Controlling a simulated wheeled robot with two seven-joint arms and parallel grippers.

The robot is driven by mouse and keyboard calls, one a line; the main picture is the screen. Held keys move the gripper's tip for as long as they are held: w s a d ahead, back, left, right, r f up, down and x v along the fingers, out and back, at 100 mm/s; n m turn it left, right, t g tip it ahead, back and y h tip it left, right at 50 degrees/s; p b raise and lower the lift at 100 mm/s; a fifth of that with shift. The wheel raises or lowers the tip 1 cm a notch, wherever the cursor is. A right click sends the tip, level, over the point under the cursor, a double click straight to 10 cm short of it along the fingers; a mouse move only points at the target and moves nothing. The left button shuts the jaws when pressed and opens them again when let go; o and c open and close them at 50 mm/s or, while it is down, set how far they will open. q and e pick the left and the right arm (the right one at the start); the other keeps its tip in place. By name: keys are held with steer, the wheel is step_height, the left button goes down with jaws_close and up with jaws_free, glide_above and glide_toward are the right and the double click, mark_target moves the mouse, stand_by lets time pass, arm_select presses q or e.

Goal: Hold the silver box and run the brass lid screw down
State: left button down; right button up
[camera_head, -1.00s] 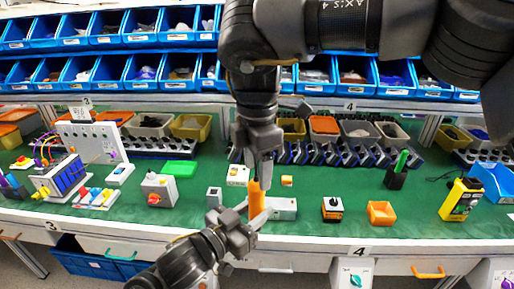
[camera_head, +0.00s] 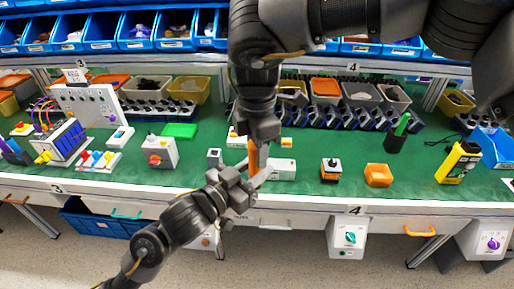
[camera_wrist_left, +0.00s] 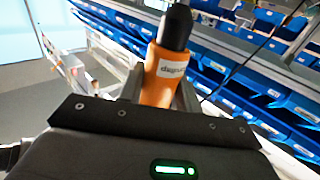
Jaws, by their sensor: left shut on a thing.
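A pale silver-grey box (camera_head: 284,169) lies on the green bench, just right of an orange cylindrical tool (camera_head: 252,158). My left gripper (camera_head: 252,182), coming from the lower left, is shut on the orange tool. In the left wrist view the labelled orange tool (camera_wrist_left: 160,85), with a black upper part, stands between the fingers. My right gripper (camera_head: 261,137) hangs from above at the tool's top; its fingertips are not clear, so I cannot tell its jaw state. I cannot make out the brass lid screw.
A small grey box (camera_head: 214,157) and a box with a red knob (camera_head: 160,150) stand to the left. Bins line the back.

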arm_select(q)
steer(key=shift+r, duration=0.1)
arm_select(e)
jaws_close()
arm_select(q)
steer(key=c, duration=0.9)
jaws_free()
